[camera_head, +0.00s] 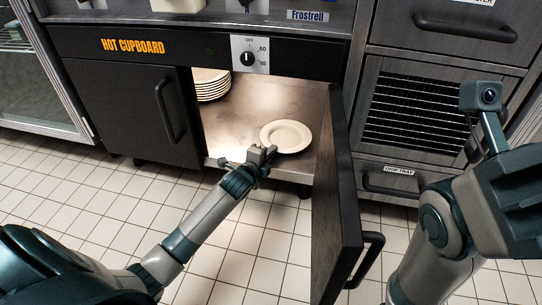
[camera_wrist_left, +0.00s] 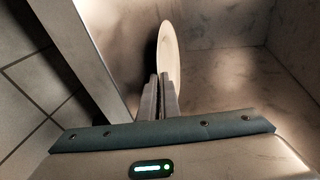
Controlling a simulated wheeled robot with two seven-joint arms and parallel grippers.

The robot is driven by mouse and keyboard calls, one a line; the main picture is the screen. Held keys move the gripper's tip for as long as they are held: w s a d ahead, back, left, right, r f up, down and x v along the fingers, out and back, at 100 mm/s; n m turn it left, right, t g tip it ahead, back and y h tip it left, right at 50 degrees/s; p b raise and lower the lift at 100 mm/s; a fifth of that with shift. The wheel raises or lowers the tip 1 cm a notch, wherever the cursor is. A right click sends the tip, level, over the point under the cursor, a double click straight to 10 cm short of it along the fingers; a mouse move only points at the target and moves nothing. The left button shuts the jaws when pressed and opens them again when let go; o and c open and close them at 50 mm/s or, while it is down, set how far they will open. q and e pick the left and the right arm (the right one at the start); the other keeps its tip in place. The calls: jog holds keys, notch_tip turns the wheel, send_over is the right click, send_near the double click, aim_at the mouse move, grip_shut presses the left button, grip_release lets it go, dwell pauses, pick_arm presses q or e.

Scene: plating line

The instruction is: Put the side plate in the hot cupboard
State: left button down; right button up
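The hot cupboard (camera_head: 90,75) stands ahead, with its left door shut and its right door (camera_head: 336,200) swung open toward me. The pale side plate (camera_head: 287,136) is inside the opening, flat, near the front right of the cupboard floor. I cannot tell whether it touches the floor. My left gripper (camera_head: 263,154) is at the plate's near rim, at the cupboard's front edge. In the left wrist view, its fingers (camera_wrist_left: 161,95) are close together with the rim of the plate (camera_wrist_left: 168,50) between them. My right arm is at the right; its fingers do not show.
A stack of plates (camera_head: 210,85) stands at the back left inside the cupboard. The cupboard floor (camera_head: 238,115) is bare between the stack and the side plate. A drip tray drawer (camera_head: 392,181) and vent grille (camera_head: 425,110) are right of the open door.

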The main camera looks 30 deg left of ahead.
pick_arm(q)
jog(key=shift+r, duration=0.1)
jog(key=shift+f, duration=0.2)
jog(key=c, duration=2.3)
grip_release()
jog(key=shift+r, duration=0.1)
